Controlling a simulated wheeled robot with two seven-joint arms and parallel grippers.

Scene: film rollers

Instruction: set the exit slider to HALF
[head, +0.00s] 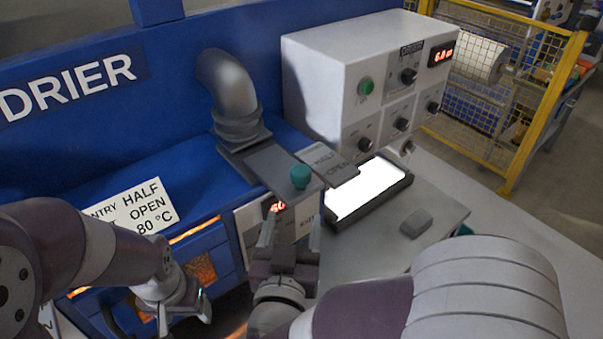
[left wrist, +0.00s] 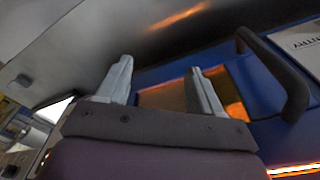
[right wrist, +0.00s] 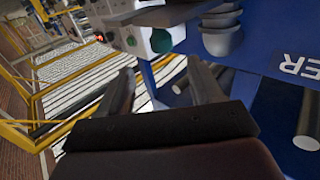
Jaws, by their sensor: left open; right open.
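The exit slider is a grey plate (head: 272,165) below the grey duct, with a teal knob (head: 300,176) standing near its front end. A label plate (head: 322,160) beside it reads HALF nearer the duct and OPEN nearer the front. The knob appears level with OPEN. My right gripper (head: 290,233) is open and empty, below and in front of the knob, apart from it. The knob shows beyond the fingers in the right wrist view (right wrist: 161,40). My left gripper (head: 196,305) is open and empty, low in front of the drier; its fingers also show in the left wrist view (left wrist: 160,85).
A sign (head: 131,212) on the drier reads ENTRY HALF OPEN 80 °C. A grey control box (head: 325,85) with dials stands behind right. A lit white panel (head: 368,189) and a grey block (head: 416,223) lie right of the slider. A yellow fence (head: 545,110) stands far right.

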